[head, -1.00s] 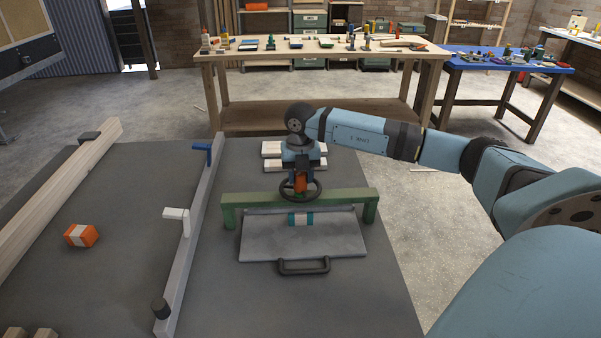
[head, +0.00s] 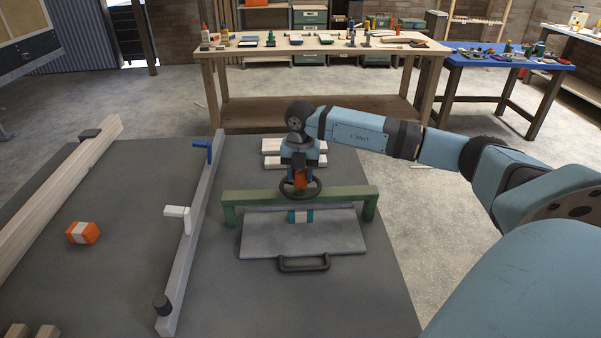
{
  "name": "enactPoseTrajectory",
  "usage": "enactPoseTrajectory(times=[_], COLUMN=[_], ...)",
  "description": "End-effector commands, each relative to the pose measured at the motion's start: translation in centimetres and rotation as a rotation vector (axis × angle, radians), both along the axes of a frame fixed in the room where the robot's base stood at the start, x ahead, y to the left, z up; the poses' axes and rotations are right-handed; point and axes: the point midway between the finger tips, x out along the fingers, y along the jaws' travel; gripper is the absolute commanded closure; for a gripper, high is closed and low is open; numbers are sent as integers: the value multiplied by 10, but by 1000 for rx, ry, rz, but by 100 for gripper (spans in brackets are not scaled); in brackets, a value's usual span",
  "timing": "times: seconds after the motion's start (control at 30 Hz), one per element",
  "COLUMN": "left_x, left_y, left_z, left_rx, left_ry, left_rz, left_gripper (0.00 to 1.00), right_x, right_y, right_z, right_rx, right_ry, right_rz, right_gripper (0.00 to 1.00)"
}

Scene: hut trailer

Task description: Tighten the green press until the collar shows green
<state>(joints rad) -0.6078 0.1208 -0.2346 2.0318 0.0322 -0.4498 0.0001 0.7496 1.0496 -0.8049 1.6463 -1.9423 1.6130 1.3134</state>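The green press (head: 344,192) is a green bridge frame over a grey plate (head: 270,240) on the dark bench. A dark handwheel (head: 316,190) sits on top of its crossbar. My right gripper (head: 300,184) points down at the wheel's hub from above. An orange part shows between or at its fingers, and the fingers themselves are too small and covered to tell whether they are shut. Under the crossbar lies a small block (head: 300,216) with teal ends and a pale middle. I cannot make out a collar or its colour. My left gripper is not in view.
A grey rail (head: 190,240) with a blue handle and a white handle stands left of the press. An orange and white block (head: 83,232) lies farther left. Pale boards (head: 272,147) lie behind the press. A black handle (head: 303,264) is at the plate's front.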

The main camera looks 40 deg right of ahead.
Motion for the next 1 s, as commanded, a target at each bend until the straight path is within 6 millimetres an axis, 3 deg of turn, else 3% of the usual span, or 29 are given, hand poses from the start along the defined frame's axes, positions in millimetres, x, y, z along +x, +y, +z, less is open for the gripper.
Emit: enactPoseTrajectory(times=[0.03,0.1,0.47,0.57,1.0], left_x=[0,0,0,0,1], left_y=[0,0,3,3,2], left_z=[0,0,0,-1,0], left_rx=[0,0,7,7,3], left_ry=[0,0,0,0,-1], left_rz=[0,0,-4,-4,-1], left_gripper=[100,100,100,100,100], right_x=[1,1,1,1,1], right_y=[-2,-1,0,0,-1], right_z=[3,2,7,20,114], right_rx=[-2,-1,1,1,-1], right_ry=[-6,-5,-2,-4,-5], right_rz=[-3,-2,0,0,0], right_gripper=[50,36,36,36,36])
